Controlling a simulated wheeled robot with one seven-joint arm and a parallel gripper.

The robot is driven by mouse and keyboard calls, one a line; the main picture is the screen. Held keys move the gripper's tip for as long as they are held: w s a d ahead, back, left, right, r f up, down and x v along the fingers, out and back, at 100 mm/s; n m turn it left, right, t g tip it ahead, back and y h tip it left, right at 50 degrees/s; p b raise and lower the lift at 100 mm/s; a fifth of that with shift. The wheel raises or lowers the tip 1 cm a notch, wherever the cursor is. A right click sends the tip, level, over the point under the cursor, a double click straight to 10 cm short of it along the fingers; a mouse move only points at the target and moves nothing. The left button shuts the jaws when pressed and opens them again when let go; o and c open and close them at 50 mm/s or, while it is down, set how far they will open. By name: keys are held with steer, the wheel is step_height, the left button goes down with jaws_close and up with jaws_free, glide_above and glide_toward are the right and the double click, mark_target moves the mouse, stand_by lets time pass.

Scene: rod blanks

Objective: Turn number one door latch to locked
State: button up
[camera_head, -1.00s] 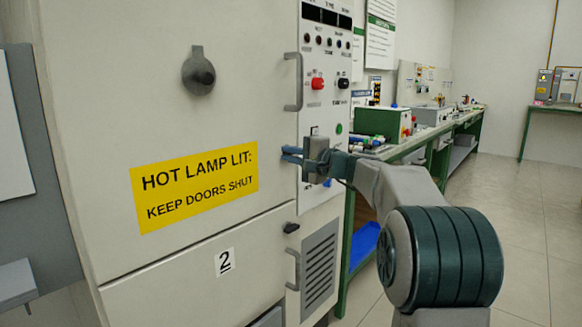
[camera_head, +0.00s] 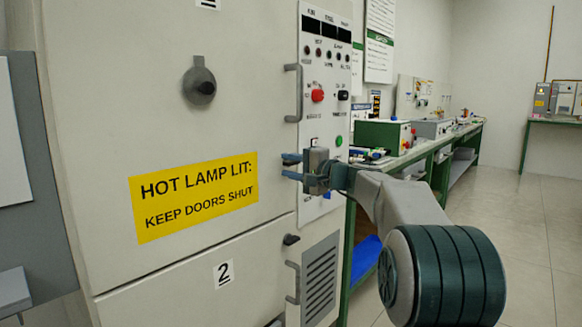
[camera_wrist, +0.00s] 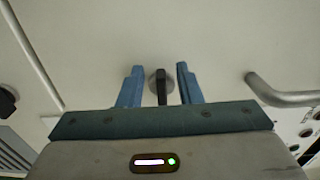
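My gripper (camera_head: 285,166) is at the right side of the upper door (camera_head: 120,110) in the head view, its two blue fingers pointing at the door face. In the wrist view the gripper (camera_wrist: 160,74) is open. A small latch (camera_wrist: 161,88), a dark lever on a round grey base, shows between the fingers, with a gap on each side. The lever lies about parallel to the fingers in that picture. In the head view this latch is hidden at the gripper. I cannot tell whether it touches anything.
A bar handle (camera_head: 294,92) stands above the gripper, and shows at right in the wrist view (camera_wrist: 285,95). The lower door, labelled 2 (camera_head: 223,268), has its own dark latch (camera_head: 291,239) and handle (camera_head: 293,281). A round knob (camera_head: 199,81) is on the upper door. A control panel (camera_head: 325,100) is at right.

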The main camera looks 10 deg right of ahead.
steer(key=p+v, duration=0.2)
steer(key=v, duration=1.2)
steer(key=shift+w, duration=0.1)
steer(key=s+a+r+n+g+h+p, duration=0.2)
steer(key=s+a+n+g+h+p, duration=0.2)
steer(key=s+a+g+p, duration=0.75)
steer(key=s+d+r+n+h+p, duration=0.1)
steer(key=s+r+n+h+p, duration=0.1)
steer(key=s+p, duration=0.8)
steer(key=s+d+r+n+h+p, duration=0.2)
steer(key=s+h+p, duration=0.3)
steer(key=s+p, duration=0.5)
steer(key=r+n+p, duration=0.1)
steer(key=p, duration=0.2)
steer(key=shift+n, duration=0.4)
